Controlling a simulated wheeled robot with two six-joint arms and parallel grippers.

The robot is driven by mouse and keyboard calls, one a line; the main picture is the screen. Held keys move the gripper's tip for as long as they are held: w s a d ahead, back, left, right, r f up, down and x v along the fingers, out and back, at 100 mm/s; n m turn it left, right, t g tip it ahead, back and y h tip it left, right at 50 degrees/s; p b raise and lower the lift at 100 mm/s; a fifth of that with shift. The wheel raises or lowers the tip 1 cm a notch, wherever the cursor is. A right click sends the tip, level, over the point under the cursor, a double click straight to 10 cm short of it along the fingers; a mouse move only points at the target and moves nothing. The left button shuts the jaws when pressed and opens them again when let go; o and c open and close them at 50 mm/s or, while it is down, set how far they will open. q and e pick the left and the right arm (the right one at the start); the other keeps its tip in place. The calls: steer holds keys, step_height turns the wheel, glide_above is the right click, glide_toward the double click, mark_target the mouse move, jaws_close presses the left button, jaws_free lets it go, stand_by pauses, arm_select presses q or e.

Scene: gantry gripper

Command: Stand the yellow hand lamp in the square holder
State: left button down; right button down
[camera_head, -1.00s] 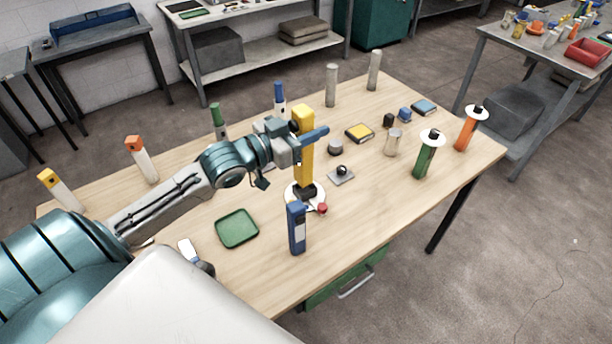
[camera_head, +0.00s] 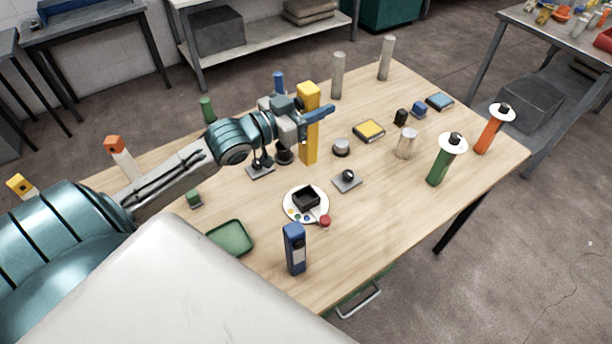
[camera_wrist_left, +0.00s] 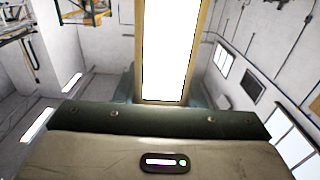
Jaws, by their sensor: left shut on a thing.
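The yellow hand lamp (camera_head: 309,146) is upright in my left gripper (camera_head: 314,117), which is shut around its upper part. The lamp's foot shows beyond the square holder in the head view, apart from it; I cannot tell its height above the table. The black square holder (camera_head: 306,199) is open at the top and empty, on a round white plate with coloured dots. In the left wrist view the lamp (camera_wrist_left: 170,50) shows as a bright white panel with yellowish edges, rising from the jaws. My right gripper is out of view.
A blue lamp (camera_head: 294,248) stands in front of the holder, with a red knob (camera_head: 325,221) at the plate's edge. A small grey stand (camera_head: 347,180) is to the right, a green tray (camera_head: 231,238) to the left. Green (camera_head: 440,165) and orange (camera_head: 487,136) lamps stand further right.

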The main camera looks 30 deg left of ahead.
arm_select(q)
step_height(320, 180, down, 17)
steer(key=b, duration=0.9)
steer(key=shift+w+f+b, duration=0.2)
steer(key=shift+b, duration=0.15)
steer(key=shift+a, duration=0.1)
steer(key=shift+f, duration=0.2)
steer(key=c, duration=0.9)
jaws_free()
steer(key=shift+r, duration=0.1)
